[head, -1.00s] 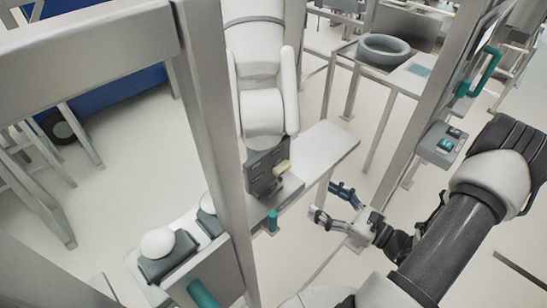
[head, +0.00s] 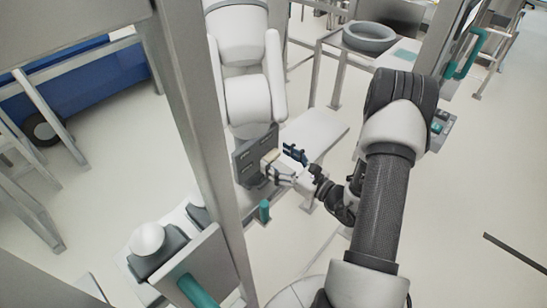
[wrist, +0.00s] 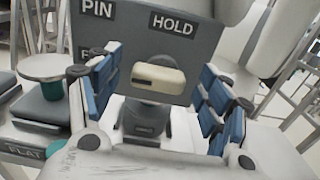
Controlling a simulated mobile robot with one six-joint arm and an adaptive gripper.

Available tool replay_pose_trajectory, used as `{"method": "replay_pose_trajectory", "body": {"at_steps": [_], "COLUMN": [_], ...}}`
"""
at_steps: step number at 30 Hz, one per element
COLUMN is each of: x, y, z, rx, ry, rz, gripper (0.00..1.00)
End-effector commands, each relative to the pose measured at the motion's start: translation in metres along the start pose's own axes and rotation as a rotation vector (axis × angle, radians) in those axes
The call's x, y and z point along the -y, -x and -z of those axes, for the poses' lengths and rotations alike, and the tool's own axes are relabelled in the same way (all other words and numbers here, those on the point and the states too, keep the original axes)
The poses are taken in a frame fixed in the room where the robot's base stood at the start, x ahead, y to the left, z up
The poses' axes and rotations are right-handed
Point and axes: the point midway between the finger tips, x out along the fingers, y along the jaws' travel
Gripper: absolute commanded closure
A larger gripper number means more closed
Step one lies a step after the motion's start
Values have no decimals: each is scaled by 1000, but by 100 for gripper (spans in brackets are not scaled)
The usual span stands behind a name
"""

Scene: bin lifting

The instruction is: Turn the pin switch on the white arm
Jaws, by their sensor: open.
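The white arm (head: 243,95) carries a dark grey switch panel (head: 247,163). In the wrist view the panel (wrist: 196,50) reads PIN at upper left and HOLD at upper right, with a partly hidden label below PIN. The cream pin switch (wrist: 158,77) lies nearly level below HOLD. My gripper (head: 277,158) is at the panel's right side in the head view. In the wrist view my gripper (wrist: 158,68) is open, with blue-padded fingers left and right of the switch and a gap on each side. I cannot tell how deep the fingertips reach.
A light bench (head: 318,132) extends behind my gripper. A metal post (head: 195,120) stands left of the panel. A short teal peg (head: 264,211) stands below the panel.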

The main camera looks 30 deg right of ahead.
Motion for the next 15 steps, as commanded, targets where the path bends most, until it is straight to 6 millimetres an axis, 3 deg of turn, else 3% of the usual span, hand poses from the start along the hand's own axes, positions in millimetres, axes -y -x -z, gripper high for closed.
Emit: {"method": "replay_pose_trajectory", "body": {"at_steps": [6, 15], "x": [0, 0], "y": [-19, -21], "z": [0, 0], "rx": [0, 0], "ry": [1, 0], "rz": [0, 0], "gripper": [28, 28]}}
